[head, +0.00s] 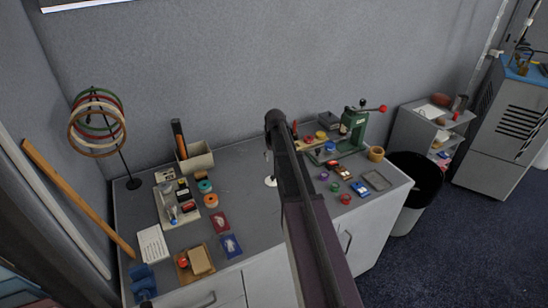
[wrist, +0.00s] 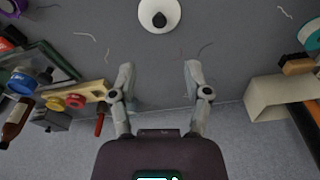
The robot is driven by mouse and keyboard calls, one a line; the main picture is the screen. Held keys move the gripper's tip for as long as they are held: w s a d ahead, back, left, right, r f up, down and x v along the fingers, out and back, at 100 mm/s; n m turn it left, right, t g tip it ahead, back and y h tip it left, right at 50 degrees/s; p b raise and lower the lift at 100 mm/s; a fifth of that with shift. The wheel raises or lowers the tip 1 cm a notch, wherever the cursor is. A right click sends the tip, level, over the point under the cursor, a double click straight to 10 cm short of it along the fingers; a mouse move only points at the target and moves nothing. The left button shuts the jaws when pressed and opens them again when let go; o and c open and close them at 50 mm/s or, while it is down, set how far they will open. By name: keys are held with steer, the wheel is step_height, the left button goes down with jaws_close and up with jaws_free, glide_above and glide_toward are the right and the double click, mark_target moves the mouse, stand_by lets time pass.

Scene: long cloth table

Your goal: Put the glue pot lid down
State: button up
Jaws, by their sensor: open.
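A white disc with a dark knob (wrist: 160,16), which looks like the glue pot lid, lies on the grey table top at the top middle of the wrist view. In the head view part of the white disc (head: 270,181) shows just left of my arm. My gripper (wrist: 159,68) is open, with nothing between its fingers. The disc lies beyond the fingertips, centred between them and apart from them. In the head view my arm hides most of the gripper and some of the table around the disc.
A beige bin (head: 197,158) with tools stands at the back left of the disc. A green press (head: 352,124), jars and small coloured items crowd the right side. A tray (head: 175,203), tape rolls and cards lie at left. Bare table surrounds the disc, with a few thin strands (wrist: 86,42).

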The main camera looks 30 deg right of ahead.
steer(key=s+a+n+g, duration=0.1)
steer(key=s+a, duration=2.1)
steer(key=s, duration=0.2)
steer(key=shift+s+a+n, duration=0.2)
steer(key=shift+s+n, duration=0.05)
steer(key=shift+n, duration=0.15)
